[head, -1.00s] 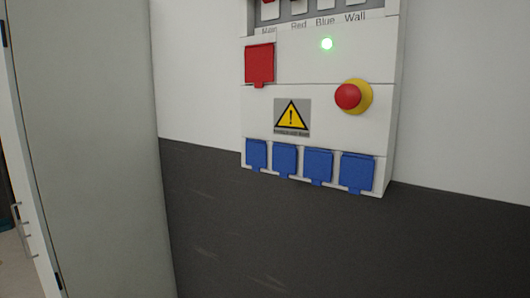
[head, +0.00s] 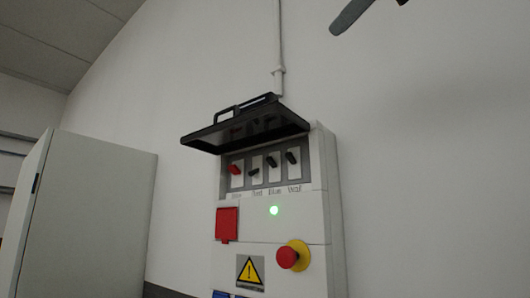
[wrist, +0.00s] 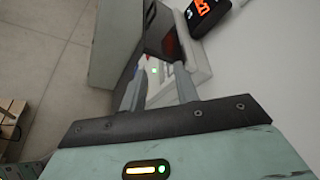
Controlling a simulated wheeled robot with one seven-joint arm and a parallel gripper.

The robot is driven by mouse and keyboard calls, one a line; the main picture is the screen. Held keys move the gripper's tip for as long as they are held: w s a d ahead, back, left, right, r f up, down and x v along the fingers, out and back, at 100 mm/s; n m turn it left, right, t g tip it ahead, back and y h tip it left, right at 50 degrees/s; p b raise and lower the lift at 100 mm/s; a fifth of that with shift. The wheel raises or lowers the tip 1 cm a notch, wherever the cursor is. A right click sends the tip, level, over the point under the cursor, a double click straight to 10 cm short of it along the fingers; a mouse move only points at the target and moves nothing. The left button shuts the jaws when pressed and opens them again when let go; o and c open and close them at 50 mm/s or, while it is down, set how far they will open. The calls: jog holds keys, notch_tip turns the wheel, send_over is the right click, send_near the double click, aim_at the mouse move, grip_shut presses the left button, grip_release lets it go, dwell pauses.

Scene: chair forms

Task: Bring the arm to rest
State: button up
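My gripper (wrist: 158,82) shows in the wrist view with its two grey fingers apart and nothing visible between them. The wall panel (head: 320,200) lies beyond the fingers; its green light (wrist: 154,70) shows between them. In the head view the panel's black lid (head: 245,128) is raised over a row of switches: a red-handled one (head: 236,170) at the left and three black ones. The green light (head: 274,210) is lit. A dark grey piece (head: 355,12), perhaps part of my arm, enters at the top right.
A tall grey cabinet (head: 95,215) stands left of the panel. A red emergency button (head: 287,257) sticks out of the panel. A black object with orange marks (wrist: 203,12) is at the top of the wrist view. The wall above the panel is mostly bare.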

jog(key=w+a+f+n+g+h+b, duration=0.1)
jog(key=w+a+f+n+g+b, duration=0.2)
jog(key=f, duration=1.1)
jog(key=w+a+f+n+g+h+b, duration=0.15)
jog(key=a+f+n, duration=0.35)
jog(key=f, duration=0.9)
jog(key=w+a+f+n+g+h+b, duration=0.1)
jog(key=w+a+f+n+g+b, duration=0.3)
jog(key=f, duration=1.1)
jog(key=s+d+f+n+h+b, duration=0.1)
jog(key=s+d+f+n, duration=0.15)
jog(key=f, duration=0.55)
jog(key=s+d+f+n, duration=0.1)
jog(key=s+f+n, duration=0.2)
jog(key=f, duration=0.4)
jog(key=s+d+f+n+h+b, duration=0.1)
jog(key=s+d+f+n, duration=0.15)
jog(key=f, duration=0.55)
jog(key=s+d+f+n+g+h+b, duration=0.1)
jog(key=s+d+f+n, duration=0.2)
jog(key=s+f, duration=0.2)
jog(key=s+d+f+n+g+h+b, duration=0.1)
jog(key=s+d+f+n, duration=0.3)
jog(key=f, duration=0.6)
jog(key=shift+s+f+g, duration=0.2)
jog(key=shift+s+g, duration=0.35)
jog(key=shift+s, duration=0.1)
jog(key=shift+h, duration=0.25)
